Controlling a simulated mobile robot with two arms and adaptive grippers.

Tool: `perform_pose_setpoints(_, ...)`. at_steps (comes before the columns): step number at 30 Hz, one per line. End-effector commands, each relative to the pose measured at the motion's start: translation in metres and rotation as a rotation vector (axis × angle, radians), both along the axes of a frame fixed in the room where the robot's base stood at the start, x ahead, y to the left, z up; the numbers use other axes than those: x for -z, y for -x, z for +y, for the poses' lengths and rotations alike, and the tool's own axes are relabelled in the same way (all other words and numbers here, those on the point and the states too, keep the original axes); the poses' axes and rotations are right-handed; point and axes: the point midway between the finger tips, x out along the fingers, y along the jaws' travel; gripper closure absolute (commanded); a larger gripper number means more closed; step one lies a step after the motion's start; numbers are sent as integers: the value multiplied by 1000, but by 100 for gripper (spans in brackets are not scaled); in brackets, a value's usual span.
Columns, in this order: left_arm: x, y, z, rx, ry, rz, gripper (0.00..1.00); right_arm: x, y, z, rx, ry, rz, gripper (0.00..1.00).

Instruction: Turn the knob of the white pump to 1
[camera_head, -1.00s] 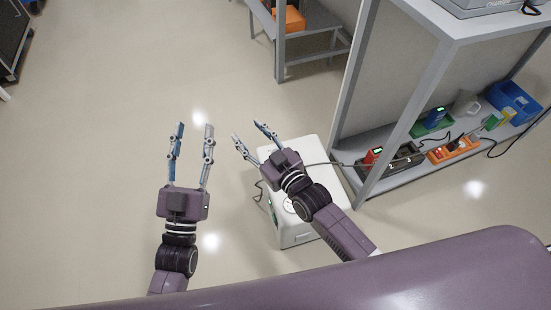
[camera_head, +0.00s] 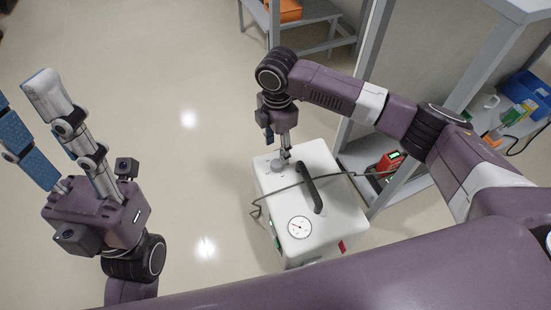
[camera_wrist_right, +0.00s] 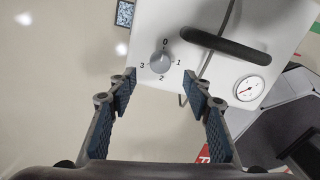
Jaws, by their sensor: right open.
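The white pump (camera_head: 338,220) stands on the floor with a black handle (camera_head: 309,187) and a round gauge (camera_head: 299,228) on top. My left gripper (camera_head: 20,95) is open and empty at the left.
A grey cable (camera_head: 345,175) runs across the pump top, near the knob. A grey shelf rack stands to the right, with a red device (camera_head: 389,162) and a blue bin (camera_head: 527,90). The floor to the left is clear.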

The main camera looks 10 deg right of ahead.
Motion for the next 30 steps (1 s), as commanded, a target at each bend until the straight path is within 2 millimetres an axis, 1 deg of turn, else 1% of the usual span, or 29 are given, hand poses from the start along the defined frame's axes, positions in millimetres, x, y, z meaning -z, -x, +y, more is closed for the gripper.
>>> perform_pose_setpoints(5,10,0,0,0,0,-1,60,18,1,-1,-1,4,4,54)
perform_pose_setpoints(12,30,0,0,0,0,0,60,57,1,0,0,3,1,54)
perform_pose_setpoints(15,27,-1,-1,-1,-2,-21,60,71,1,0,1,3,1,54)
perform_pose_setpoints(18,26,-2,-1,-1,-3,-28,60,76,0,0,0,1,1,54)
perform_pose_setpoints(25,24,-2,-1,-2,-4,-29,60,76,0,0,0,1,0,54)
perform_pose_setpoints(26,24,-2,-1,-2,-4,-29,60,76,0,0,0,1,0,57)
perform_pose_setpoints(30,24,-2,-1,-1,-4,-29,60,76,0,0,0,1,0,72)
